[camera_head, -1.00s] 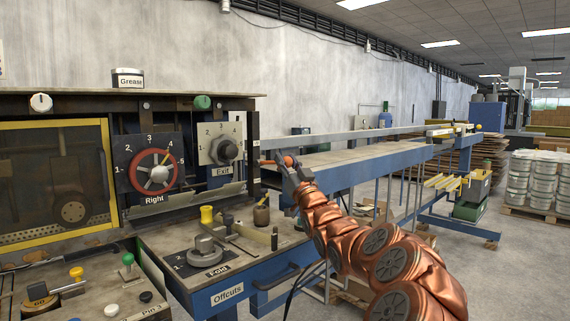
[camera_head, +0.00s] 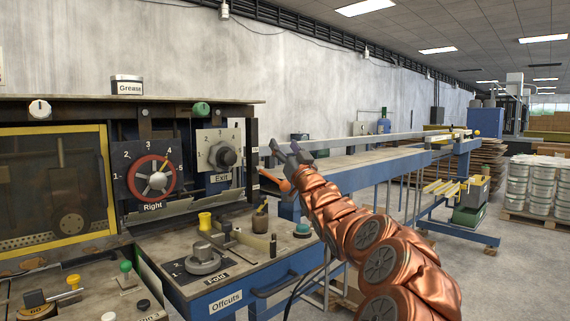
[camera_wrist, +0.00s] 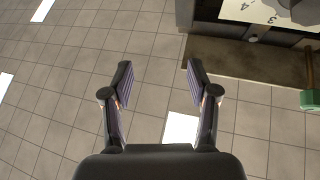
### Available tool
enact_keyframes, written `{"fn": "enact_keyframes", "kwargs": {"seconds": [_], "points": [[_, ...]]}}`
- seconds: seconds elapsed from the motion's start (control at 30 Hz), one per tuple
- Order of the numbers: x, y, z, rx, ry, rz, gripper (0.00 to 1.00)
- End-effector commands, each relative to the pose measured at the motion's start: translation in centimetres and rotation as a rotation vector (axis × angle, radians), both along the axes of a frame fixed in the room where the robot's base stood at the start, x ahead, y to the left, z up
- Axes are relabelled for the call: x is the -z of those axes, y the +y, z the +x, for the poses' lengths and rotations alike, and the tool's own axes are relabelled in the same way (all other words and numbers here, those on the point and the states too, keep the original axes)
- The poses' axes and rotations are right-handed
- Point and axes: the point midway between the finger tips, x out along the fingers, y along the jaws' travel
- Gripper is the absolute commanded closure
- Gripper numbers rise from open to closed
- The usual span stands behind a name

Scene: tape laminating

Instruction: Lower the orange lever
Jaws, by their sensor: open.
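The orange lever (camera_head: 284,186) shows in the head view at the right end of the machine's front panel, beside the Exit dial. Its thin rod slants down to the right, with the orange knob at its lower end. My gripper (camera_head: 285,150) is just above the lever and appears apart from it. The lever does not show in the wrist view.
The Exit dial (camera_head: 222,156) and red Right dial (camera_head: 154,178) are left of the lever. Below is a bench with a Fold knob (camera_head: 203,260), a yellow knob (camera_head: 205,221) and a green button (camera_head: 302,231). A long blue-framed table (camera_head: 370,160) extends behind my arm.

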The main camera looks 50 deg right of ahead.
Motion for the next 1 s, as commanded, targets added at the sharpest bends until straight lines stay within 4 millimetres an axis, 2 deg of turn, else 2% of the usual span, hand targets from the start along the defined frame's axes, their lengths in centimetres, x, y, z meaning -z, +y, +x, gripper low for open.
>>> {"fn": "enact_keyframes", "kwargs": {"seconds": [0.1, 0.3, 1.0], "points": [[-1.7, 0.0, 0.1, 0.000, 0.002, 0.001, 0.41], [-3.6, 0.0, 0.1, 0.000, 0.001, 0.000, 0.41], [-4.0, 0.0, 0.1, -0.001, 0.002, 0.002, 0.41]]}}
